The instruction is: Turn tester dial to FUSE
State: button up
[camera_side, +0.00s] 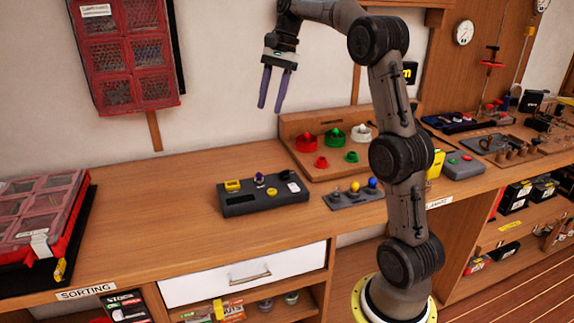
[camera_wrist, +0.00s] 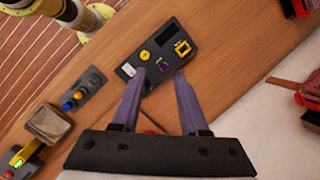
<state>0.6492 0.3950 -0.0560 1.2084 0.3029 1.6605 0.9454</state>
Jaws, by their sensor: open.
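The tester looks to be the dark grey box (camera_side: 265,203) on the wooden bench. The purple knob (camera_wrist: 163,65) also shows in the wrist view. I cannot read a FUSE mark or the knob's setting. My gripper (camera_side: 271,108) is open and empty, pointing down, well above the bench and apart from the box. In the wrist view its fingers (camera_wrist: 160,78) overlap the near edge of the box.
A small panel with yellow and blue knobs (camera_side: 352,200) lies right of the box. Behind it stands a wooden tray (camera_side: 300,124) with red, green and white parts. A red case (camera_side: 40,215) sits at the far left. The bench between case and box is clear.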

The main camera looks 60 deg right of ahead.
jog(key=d+f+m, duration=0.2)
jog(key=d+f, duration=0.3)
jog(key=d, duration=0.3)
jog(key=m+y, duration=0.1)
send_near(285, 170)
jog(key=x, duration=0.8)
grip_shut()
